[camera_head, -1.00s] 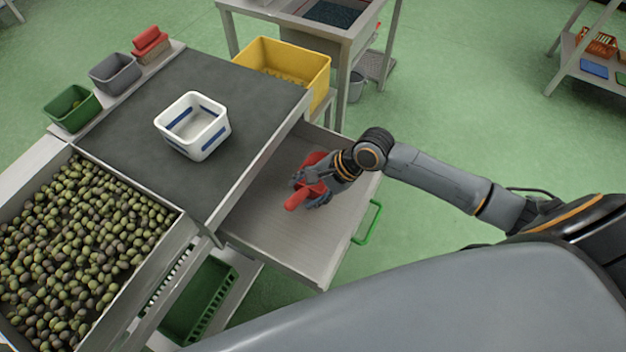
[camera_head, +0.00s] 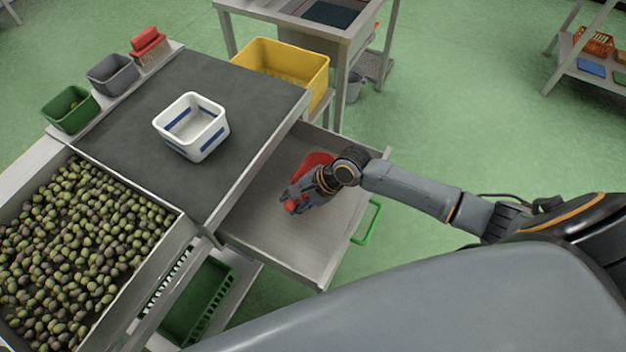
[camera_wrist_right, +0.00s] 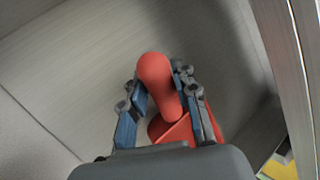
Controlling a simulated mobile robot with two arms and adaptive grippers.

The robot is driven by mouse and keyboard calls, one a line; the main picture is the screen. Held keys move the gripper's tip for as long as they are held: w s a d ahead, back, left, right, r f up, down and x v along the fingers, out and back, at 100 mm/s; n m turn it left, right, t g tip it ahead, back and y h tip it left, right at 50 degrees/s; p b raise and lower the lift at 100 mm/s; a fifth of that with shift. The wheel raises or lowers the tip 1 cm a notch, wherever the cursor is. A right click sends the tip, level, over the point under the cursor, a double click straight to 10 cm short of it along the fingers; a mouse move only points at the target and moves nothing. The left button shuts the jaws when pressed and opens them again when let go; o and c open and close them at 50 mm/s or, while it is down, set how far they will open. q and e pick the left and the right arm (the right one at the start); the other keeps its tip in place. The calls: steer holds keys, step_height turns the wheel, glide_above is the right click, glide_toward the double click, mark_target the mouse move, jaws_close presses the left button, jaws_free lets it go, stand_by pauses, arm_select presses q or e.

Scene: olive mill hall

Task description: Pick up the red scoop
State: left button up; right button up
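The red scoop (camera_head: 318,159) lies in the open metal drawer below the dark worktop. Its rounded handle end (camera_head: 291,205) points to the front left, and my arm hides much of its middle. My right gripper (camera_head: 296,198) is low in the drawer at the handle. In the right wrist view the red handle (camera_wrist_right: 155,74) lies between the blue-padded fingers of my right gripper (camera_wrist_right: 162,98). The fingers are apart on either side of it, with a narrow gap showing. Part of the scoop's bowl (camera_wrist_right: 176,134) shows beneath the gripper. My left gripper is not in view.
The drawer (camera_head: 262,228) has raised walls and a green handle (camera_head: 369,222). The worktop (camera_head: 135,125) overhangs its left side and carries a white container (camera_head: 211,143). An olive bin (camera_head: 185,222) stands at left, a yellow crate (camera_head: 318,72) behind. The drawer's front floor is clear.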

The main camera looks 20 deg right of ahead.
jaws_close()
steer(key=shift+r, duration=0.15)
